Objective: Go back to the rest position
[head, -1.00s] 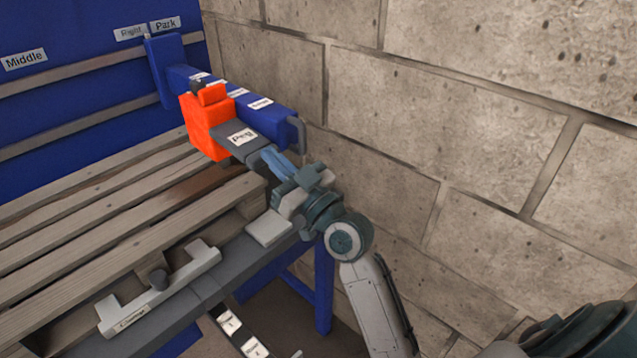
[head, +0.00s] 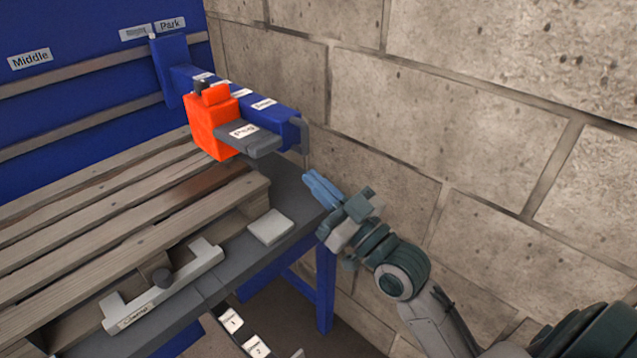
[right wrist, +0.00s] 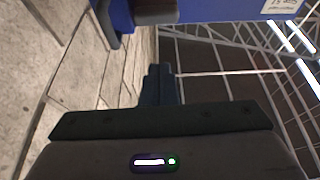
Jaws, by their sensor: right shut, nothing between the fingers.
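My right gripper (head: 322,188) is shut and empty, in the air to the right of the bench's front corner, near the block wall. Its closed fingers also show in the right wrist view (right wrist: 158,84). To its upper left, apart from it, is an orange block (head: 212,127) with a grey labelled handle (head: 252,140), on a blue beam (head: 268,107) that juts out from the blue back panel. My left gripper is not in view.
A wooden pallet (head: 110,215) lies on the grey bench (head: 205,283). A pale bracket with a dark knob (head: 170,287) and a light flat plate (head: 270,227) lie along the bench's front. The block wall (head: 460,130) stands close on the right.

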